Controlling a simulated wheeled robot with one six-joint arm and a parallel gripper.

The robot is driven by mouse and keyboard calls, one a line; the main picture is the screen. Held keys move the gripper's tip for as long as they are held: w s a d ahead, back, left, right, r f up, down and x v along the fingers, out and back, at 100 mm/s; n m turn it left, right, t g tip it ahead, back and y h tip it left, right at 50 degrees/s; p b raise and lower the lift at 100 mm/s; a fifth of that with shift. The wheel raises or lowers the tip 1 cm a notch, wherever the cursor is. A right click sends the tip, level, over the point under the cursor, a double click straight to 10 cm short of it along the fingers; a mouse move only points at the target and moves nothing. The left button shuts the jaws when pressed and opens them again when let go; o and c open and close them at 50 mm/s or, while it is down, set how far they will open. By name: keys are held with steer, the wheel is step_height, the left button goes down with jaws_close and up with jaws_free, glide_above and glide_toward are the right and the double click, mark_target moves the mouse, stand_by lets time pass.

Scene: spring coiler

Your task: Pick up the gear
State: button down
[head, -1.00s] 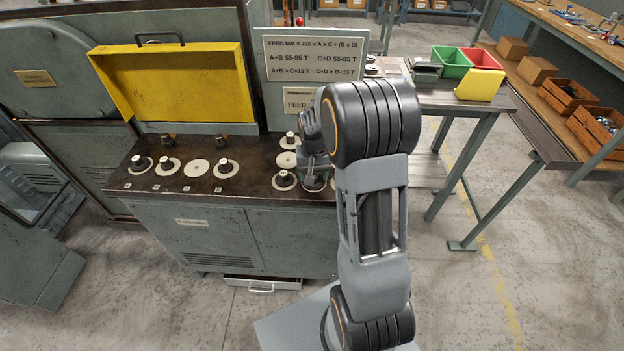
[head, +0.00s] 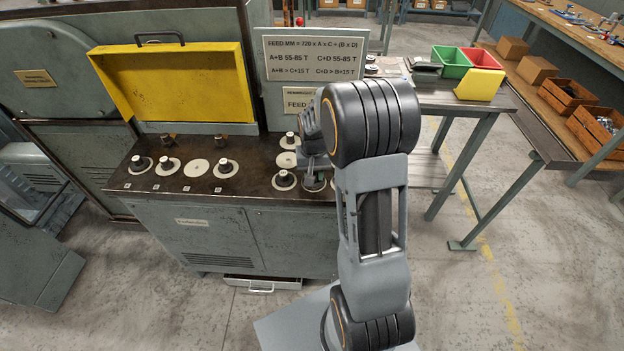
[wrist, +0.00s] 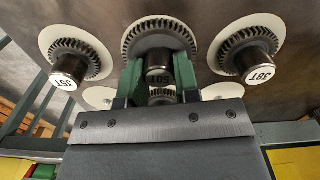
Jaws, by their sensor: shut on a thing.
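The gear (wrist: 160,42) is dark and toothed, with a cylindrical hub, and sits over a pale disc on the machine's dark top. Its hub label is upside down and hard to read in the wrist view. My gripper (wrist: 160,78) is shut on the hub, one green finger on each side.
A gear marked 35T (wrist: 70,62) and one marked 38T (wrist: 254,58) stand close on either side. More hubbed gears stand on the machine top (head: 250,185). A raised yellow cover (head: 170,80) and a sign panel (head: 313,60) rise behind. A side table (head: 450,98) holds coloured bins.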

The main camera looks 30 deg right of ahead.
steer(key=shift+r, duration=0.15)
steer(key=shift+r, duration=0.6)
steer(key=s+a+r, duration=0.7)
steer(key=a+r, duration=0.4)
steer(key=a, duration=0.1)
steer(key=shift+s+r+b, duration=0.15)
steer(key=shift+r+b, duration=0.1)
steer(key=shift+b, duration=0.15)
